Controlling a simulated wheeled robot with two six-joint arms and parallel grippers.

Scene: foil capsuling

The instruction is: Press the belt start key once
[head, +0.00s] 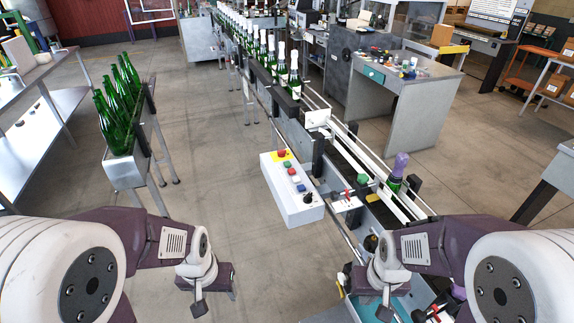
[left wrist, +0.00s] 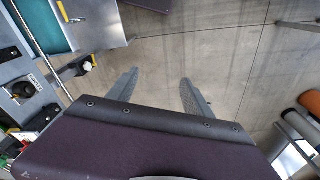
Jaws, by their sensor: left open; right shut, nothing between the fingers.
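The white control box (head: 290,205) is fixed beside the conveyor in the middle of the head view. Along its sloping top are a red mushroom button (head: 282,153) on a yellow plate, a green key (head: 287,164), a red key, blue and pale keys, and a black knob (head: 307,198). The labels are too small to read. My left gripper (head: 216,299) is open and empty, hanging over bare floor left of and nearer than the box; its spread fingers show in the left wrist view (left wrist: 160,92). My right gripper (head: 386,306) is shut and empty, right of and nearer than the box.
The conveyor (head: 345,160) carries several green bottles; one with a purple capsule (head: 397,172) stands at its near end, right of the box. A rack of green bottles (head: 122,170) stands at the left. The floor between rack and box is clear.

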